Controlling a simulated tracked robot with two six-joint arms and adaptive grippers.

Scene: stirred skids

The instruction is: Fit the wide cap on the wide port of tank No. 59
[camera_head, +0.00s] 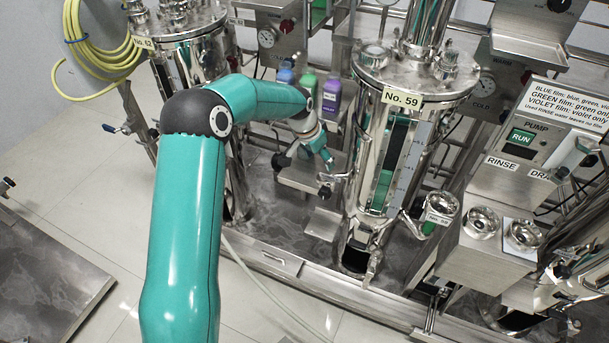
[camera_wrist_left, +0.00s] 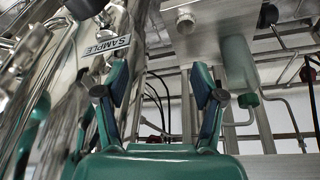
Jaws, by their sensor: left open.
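Tank No. 59 (camera_head: 345,190) is the shiny steel vessel right of centre in the head view, with a name plate (camera_head: 403,98) below its lid. Short fittings rise from the lid (camera_head: 415,78); I cannot tell which one is the wide port. Two round steel pieces, left (camera_head: 482,222) and right (camera_head: 523,235), sit on a steel box at the right; I cannot tell if either is the wide cap. My left gripper (camera_head: 327,172) is open beside the tank's left side, below its lid. In the left wrist view its fingers (camera_wrist_left: 160,85) are apart with nothing between them.
Blue, green and violet bottles (camera_head: 307,88) stand behind my left arm. A second tank (camera_head: 180,45) is at the left. A pump panel (camera_head: 525,140) fills the right. A SAMPLE plate (camera_wrist_left: 106,46) and pipes lie close around the left gripper.

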